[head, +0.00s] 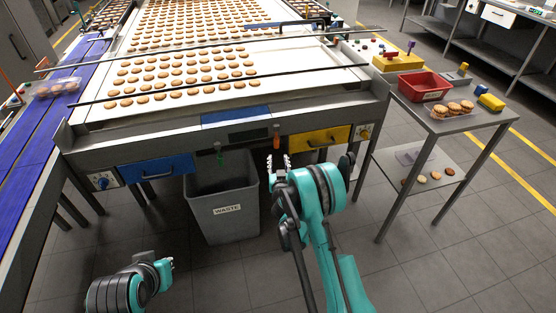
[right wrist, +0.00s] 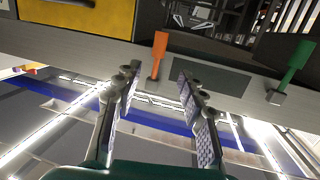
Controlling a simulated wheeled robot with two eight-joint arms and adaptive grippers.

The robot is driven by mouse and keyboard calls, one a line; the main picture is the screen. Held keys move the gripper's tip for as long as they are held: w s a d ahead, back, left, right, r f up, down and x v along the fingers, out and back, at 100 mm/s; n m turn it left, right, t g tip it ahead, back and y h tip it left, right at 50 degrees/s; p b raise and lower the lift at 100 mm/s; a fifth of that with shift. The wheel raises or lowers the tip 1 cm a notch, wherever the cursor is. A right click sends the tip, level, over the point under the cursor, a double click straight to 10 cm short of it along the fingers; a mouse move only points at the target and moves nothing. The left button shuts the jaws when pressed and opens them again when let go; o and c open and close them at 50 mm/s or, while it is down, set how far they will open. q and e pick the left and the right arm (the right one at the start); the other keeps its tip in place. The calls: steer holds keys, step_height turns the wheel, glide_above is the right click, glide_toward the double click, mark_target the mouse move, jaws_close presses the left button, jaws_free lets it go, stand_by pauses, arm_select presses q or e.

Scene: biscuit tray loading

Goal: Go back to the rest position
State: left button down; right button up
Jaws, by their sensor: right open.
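My right gripper (head: 279,163) is raised in front of the conveyor's front panel, just below the orange handle (head: 277,138). In the right wrist view its two fingers (right wrist: 160,95) stand apart with nothing between them, and the orange handle (right wrist: 158,55) shows beyond them. My left gripper (head: 168,267) is low at the bottom left of the head view, over the floor and clear of the conveyor. Its fingers are small and partly turned away, so I cannot tell whether they are open.
The conveyor (head: 90,125) carries rows of biscuits. A grey waste bin (head: 222,205) stands below it, left of my right arm. A blue belt (head: 50,120) runs at the left.

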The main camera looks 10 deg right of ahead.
steer(key=s+d+r+g+h, duration=0.1)
steer(key=s+d+r+g, duration=0.2)
steer(key=r, duration=0.7)
steer(key=s+d+r+g, duration=0.2)
steer(key=s+r, duration=0.5)
steer(key=s, duration=0.4)
steer(key=s+a+f+n+g+y, duration=0.1)
steer(key=s+a+g, duration=0.1)
steer(key=s, duration=1.1)
steer(key=s+a+f+n+g+y, duration=0.1)
steer(key=s+a, duration=0.3)
steer(key=s, duration=1)
steer(key=shift+s+f+g+y, duration=0.15)
steer(key=shift+s+g+y, duration=0.1)
steer(key=shift+g+y, duration=0.55)
steer(key=shift+a, duration=0.1)
